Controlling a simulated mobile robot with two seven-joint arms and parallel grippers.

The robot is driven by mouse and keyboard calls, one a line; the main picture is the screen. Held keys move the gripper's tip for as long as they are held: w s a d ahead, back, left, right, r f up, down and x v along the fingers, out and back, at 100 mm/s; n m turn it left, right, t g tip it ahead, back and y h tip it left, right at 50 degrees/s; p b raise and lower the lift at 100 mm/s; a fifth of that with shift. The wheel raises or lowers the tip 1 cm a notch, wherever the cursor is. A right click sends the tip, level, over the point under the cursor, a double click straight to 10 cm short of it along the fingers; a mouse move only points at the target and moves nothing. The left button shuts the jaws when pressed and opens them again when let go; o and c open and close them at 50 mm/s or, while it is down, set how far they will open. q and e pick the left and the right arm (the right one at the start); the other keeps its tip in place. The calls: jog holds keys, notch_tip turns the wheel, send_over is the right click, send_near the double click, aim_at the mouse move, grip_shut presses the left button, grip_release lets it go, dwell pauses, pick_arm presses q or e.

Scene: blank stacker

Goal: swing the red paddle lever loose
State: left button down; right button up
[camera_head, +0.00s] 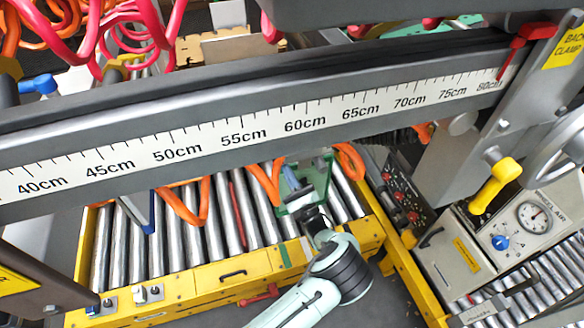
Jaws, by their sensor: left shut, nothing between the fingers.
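A red paddle lever (536,31) sits at the upper right, at the end of the ruled grey beam (300,75), beside a yellow label (570,35) that reads in part "BACK CLAMP". A thin red part hangs down from it across the scale near 80 cm. My left gripper (292,178) is well below and left of the lever, under the beam and over the rollers. It is shut and empty, apart from the lever. Its fingertips are small and partly lost against a green clear-walled piece (318,172). My right gripper is not in view.
The beam with its centimetre scale crosses the whole view above my arm. Metal rollers (215,225) lie in a yellow frame (190,285) with orange hoses (185,210). At right stand a yellow handle (497,183), a gauge box (525,220) and a handwheel (570,140).

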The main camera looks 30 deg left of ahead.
pick_arm(q)
jog(key=shift+s+a+r+m+t+h+p, duration=0.1)
jog(key=shift+r+m+t+h+p, duration=0.1)
jog(key=shift+m+t+p, duration=0.35)
jog(key=shift+s+a+r+m+t+h+p, duration=0.15)
jog(key=shift+m+t, duration=0.25)
jog(key=shift+m, duration=0.45)
jog(key=shift+s+a+r+m+t+h+p, duration=0.1)
jog(key=shift+m+t+h+p, duration=0.15)
jog(key=shift+m+t+p, duration=0.35)
jog(key=shift+f, duration=0.1)
jog(key=w+f+b+v, duration=0.1)
jog(key=f+b+v, duration=0.1)
jog(key=v, duration=1.1)
jog(key=shift+w+a+b, duration=0.25)
jog(key=shift+w+b, duration=0.15)
jog(key=shift+b, duration=0.35)
